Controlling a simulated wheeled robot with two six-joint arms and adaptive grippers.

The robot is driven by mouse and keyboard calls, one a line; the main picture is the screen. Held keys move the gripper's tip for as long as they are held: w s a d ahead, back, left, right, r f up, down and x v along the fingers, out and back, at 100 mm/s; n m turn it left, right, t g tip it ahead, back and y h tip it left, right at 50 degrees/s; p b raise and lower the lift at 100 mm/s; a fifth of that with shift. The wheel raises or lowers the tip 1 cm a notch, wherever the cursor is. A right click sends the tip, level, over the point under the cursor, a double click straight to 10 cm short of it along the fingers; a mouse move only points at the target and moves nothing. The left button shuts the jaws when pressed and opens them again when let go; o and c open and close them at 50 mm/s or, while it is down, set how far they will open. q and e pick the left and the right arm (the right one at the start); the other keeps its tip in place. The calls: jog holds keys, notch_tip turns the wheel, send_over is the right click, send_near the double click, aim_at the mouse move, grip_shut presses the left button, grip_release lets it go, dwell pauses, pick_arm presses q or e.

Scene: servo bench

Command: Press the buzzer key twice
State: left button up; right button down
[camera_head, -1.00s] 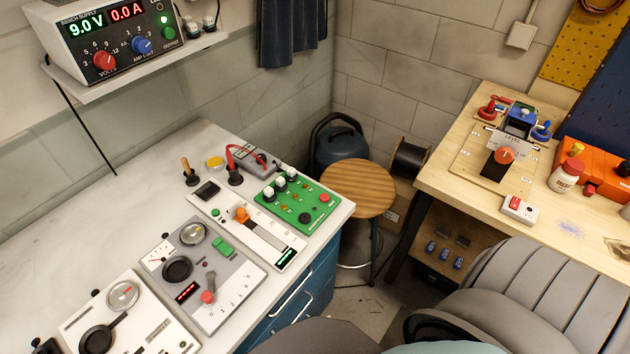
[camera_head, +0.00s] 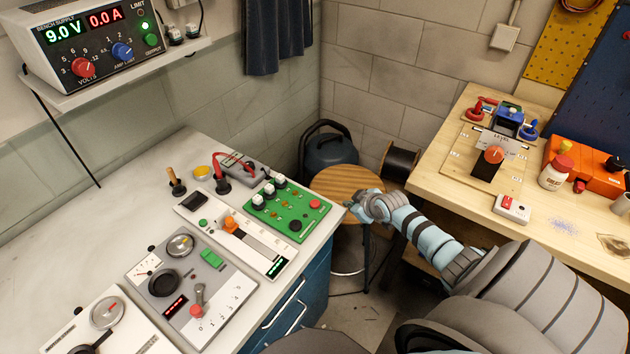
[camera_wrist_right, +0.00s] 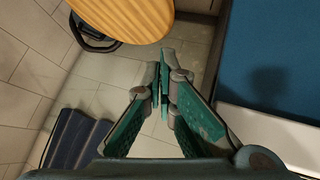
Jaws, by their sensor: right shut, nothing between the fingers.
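A green board (camera_head: 284,209) lies near the right edge of the white-topped bench in the head view. It carries several white caps, a red round button (camera_head: 314,204) and a black round part (camera_head: 295,225). No legible label shows which part is the buzzer key. My right gripper (camera_head: 352,208) is shut and empty, just right of the board and beyond the bench edge, apart from the button. In the right wrist view, its fingers (camera_wrist_right: 163,72) are together with floor behind them; no board shows there. My left gripper is not in view.
Several panels with knobs and sliders, including a white slider panel (camera_head: 239,236), lie beside the board. A round wooden stool (camera_head: 340,180) stands below and behind my right gripper. A wooden table (camera_head: 450,180) with other devices stands at the right.

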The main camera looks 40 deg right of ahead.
jog(key=w+r+n, duration=0.1)
jog(key=w+r, duration=0.3)
jog(key=r, duration=0.2)
jog(key=s+a+r+n+y, duration=0.1)
jog(key=a+r+n+y, duration=0.5)
jog(key=a+r+n, duration=0.5)
notch_tip(320, 180, up, 3)
jog(key=shift+a+f+b, duration=0.2)
jog(key=shift+a+b, duration=0.1)
jog(key=shift+a, duration=0.1)
jog(key=shift+f, duration=0.15)
jog(key=b, duration=0.7)
send_over(314, 205)
notch_tip(314, 205, down, 7)
jog(key=shift+s+f, duration=0.1)
jog(key=shift+f, duration=0.05)
jog(key=shift+f+b, duration=0.35)
jog(key=shift+f, duration=0.3)
jog(key=shift+f, duration=0.4)
